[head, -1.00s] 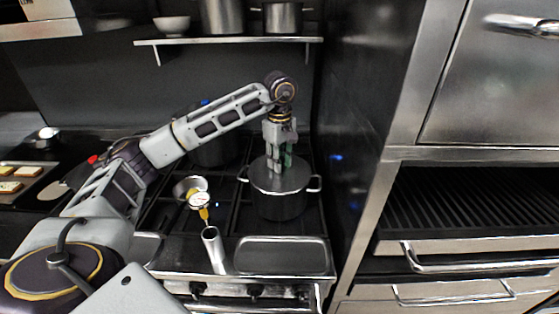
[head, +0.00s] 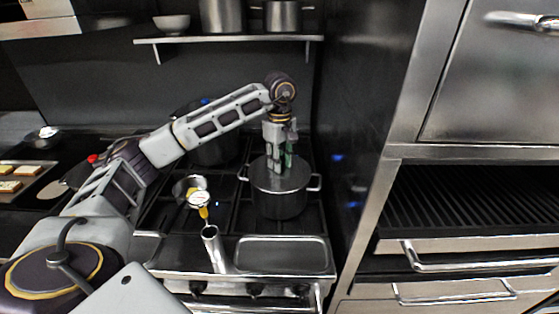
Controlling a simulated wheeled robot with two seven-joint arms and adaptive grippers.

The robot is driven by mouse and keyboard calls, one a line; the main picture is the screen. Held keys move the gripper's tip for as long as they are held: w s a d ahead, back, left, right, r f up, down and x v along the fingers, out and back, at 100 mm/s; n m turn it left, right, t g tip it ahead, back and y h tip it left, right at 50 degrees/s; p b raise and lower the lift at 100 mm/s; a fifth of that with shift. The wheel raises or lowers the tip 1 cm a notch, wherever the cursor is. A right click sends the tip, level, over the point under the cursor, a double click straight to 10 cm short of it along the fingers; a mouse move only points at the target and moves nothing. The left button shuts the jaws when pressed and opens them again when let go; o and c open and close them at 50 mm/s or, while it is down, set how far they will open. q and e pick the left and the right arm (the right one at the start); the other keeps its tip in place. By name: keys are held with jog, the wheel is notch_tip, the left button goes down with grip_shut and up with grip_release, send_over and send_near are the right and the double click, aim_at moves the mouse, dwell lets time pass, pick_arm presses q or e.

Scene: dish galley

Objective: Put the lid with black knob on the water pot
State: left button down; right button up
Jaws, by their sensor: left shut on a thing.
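The water pot (head: 279,205) is a steel pot with two side handles and stands on the right of the stove. The lid (head: 299,180) lies flat over the pot's mouth, as far as I can see. My left gripper (head: 281,168) points straight down over the lid's middle and is shut on its knob, which the fingers hide. I cannot tell whether the lid's rim touches the pot all around. My right gripper is not in view.
A larger dark pot (head: 213,150) stands behind my left arm. A small pan (head: 187,189) with a yellow-stemmed dial thermometer (head: 199,200) is left of the water pot. A steel tray (head: 281,253) lies in front. A dark wall (head: 352,150) rises close on the right.

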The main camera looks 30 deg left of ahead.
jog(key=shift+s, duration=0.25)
pick_arm(q)
jog(key=c, duration=1.5)
grip_release()
jog(key=o, duration=0.4)
jog(key=shift+o, duration=0.5)
jog(key=o, duration=0.4)
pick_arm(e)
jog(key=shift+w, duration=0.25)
pick_arm(q)
jog(key=shift+r, duration=0.1)
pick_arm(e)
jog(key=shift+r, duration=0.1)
